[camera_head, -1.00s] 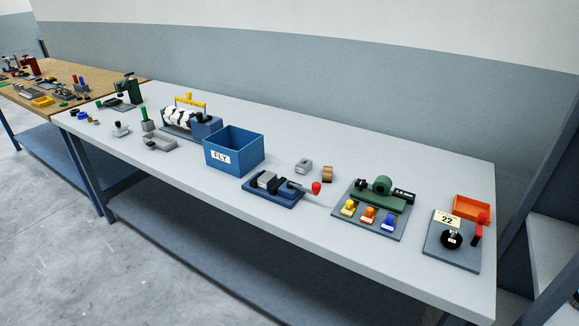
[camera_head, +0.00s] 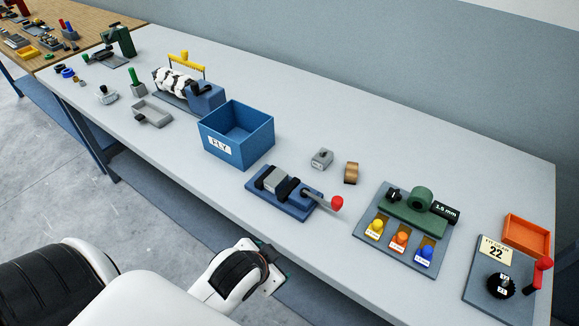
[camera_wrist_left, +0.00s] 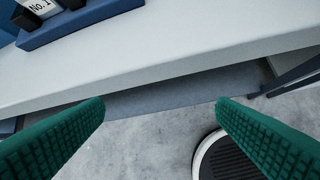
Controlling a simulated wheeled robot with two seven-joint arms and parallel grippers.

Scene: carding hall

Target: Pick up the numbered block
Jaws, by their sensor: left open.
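A grey block (camera_head: 274,179) sits in a blue clamp base (camera_head: 290,207) with black jaws and a red-knobbed lever, near the bench's front edge. In the left wrist view, a pale label reading "No.1" (camera_wrist_left: 40,7) shows on a part in the blue base (camera_wrist_left: 85,20), cut off at the top left. My left gripper (camera_head: 272,279) is in front of the bench's front edge, below and nearer than the clamp. Its green ridged fingers (camera_wrist_left: 160,103) are wide apart with nothing between them. My right gripper is not in view.
A blue bin marked FLY (camera_head: 222,148) stands left of the clamp. A small grey weight (camera_head: 322,158) and a brown cylinder (camera_head: 351,172) lie behind it. A green gauge board (camera_head: 408,222) and an orange tray (camera_head: 526,235) are right. The bench edge (camera_wrist_left: 190,70) lies ahead of the fingers.

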